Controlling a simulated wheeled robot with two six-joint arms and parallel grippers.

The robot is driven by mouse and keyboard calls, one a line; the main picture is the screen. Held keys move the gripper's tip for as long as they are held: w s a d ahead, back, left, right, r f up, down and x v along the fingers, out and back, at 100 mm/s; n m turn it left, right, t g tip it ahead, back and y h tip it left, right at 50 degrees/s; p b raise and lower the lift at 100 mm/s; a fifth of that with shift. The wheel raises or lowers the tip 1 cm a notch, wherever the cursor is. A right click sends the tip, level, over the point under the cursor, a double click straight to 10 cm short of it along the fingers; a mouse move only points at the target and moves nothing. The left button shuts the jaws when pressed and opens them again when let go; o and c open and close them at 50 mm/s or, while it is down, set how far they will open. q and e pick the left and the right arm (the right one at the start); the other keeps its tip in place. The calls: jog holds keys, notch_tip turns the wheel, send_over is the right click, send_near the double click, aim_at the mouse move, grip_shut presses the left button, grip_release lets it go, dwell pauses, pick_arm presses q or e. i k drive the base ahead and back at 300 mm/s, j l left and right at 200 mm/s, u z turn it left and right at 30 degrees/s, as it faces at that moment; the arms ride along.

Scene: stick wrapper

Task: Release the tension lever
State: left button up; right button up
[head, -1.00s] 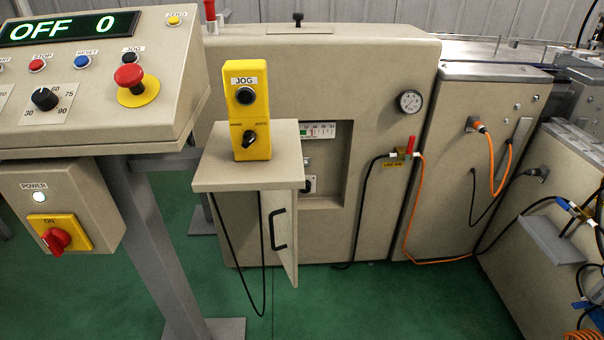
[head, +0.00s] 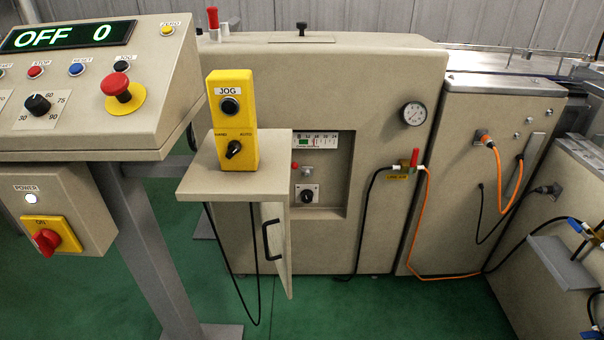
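No part is clearly marked as the tension lever. A small red valve handle (head: 414,157) sits upright on the machine's front at the hose joint, above a yellow label. A black knob on a short post (head: 301,28) stands on the machine's top. Neither of my grippers is in view.
The control console (head: 90,85) reads OFF 0 and stands at the left above a power box (head: 55,210). A shelf (head: 235,180) with an open door (head: 277,250) juts out in front of the machine. Hoses hang at the right. Green floor (head: 350,310) is clear in front.

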aim_at(293, 165)
jog(key=i+l, duration=0.5)
jog(key=i+l+u, duration=0.1)
jog(key=i+l, duration=0.4)
jog(key=l, duration=0.15)
jog(key=i+l, duration=0.45)
jog(key=l, duration=0.15)
